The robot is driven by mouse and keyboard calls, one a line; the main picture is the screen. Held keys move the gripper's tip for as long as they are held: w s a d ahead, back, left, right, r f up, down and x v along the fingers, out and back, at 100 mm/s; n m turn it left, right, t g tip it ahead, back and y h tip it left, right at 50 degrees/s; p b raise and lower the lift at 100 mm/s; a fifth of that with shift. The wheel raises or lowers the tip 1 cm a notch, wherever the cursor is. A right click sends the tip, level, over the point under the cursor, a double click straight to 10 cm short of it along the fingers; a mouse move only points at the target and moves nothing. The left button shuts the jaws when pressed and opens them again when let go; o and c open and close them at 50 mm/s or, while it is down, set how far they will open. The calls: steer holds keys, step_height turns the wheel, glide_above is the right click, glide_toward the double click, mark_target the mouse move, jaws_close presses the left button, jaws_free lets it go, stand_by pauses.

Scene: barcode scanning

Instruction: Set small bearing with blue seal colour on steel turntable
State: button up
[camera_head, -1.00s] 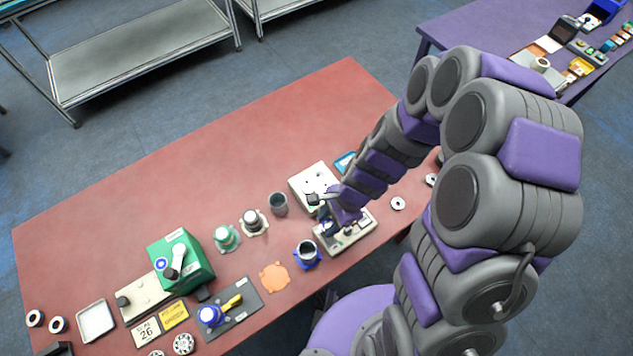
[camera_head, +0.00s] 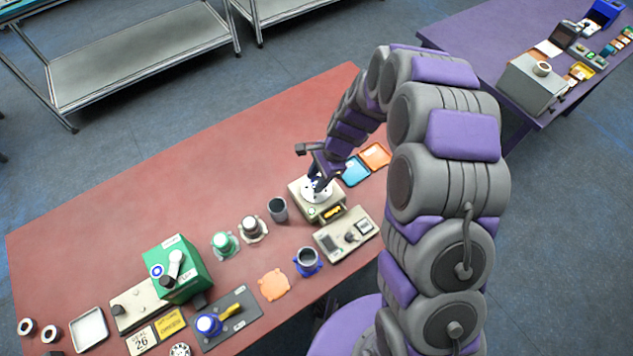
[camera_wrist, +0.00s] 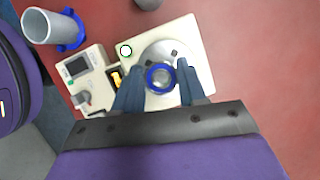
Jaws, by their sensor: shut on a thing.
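The small bearing with a blue seal (camera_wrist: 160,78) sits between my fingertips in the wrist view. My gripper (camera_wrist: 160,88) is shut on it, one finger on each side. Behind the bearing is the round steel turntable (camera_wrist: 147,53) on its cream base (camera_wrist: 197,45). In the head view my gripper (camera_head: 318,184) is over the turntable (camera_head: 309,194), and the bearing is not clearly visible there. I cannot tell whether the bearing touches the turntable or hangs just above it.
A cream device with a screen (camera_head: 328,241) stands just in front of the turntable unit. A grey cup (camera_head: 278,209) stands to its left, and a blue-based cup (camera_head: 307,262) nearer. Blue (camera_head: 354,171) and orange (camera_head: 375,156) trays lie to the right. The table's far side is clear.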

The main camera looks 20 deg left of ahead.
steer(key=shift+w+a, duration=0.15)
steer(key=shift+w, duration=0.1)
step_height(320, 180, down, 4)
steer(key=shift+r+b, duration=0.15)
steer(key=shift+b, duration=0.4)
steer(key=o, duration=1.1)
steer(key=shift+c, duration=0.2)
steer(key=shift+r, duration=0.1)
steer(key=p+v, duration=0.2)
steer(key=v, duration=1)
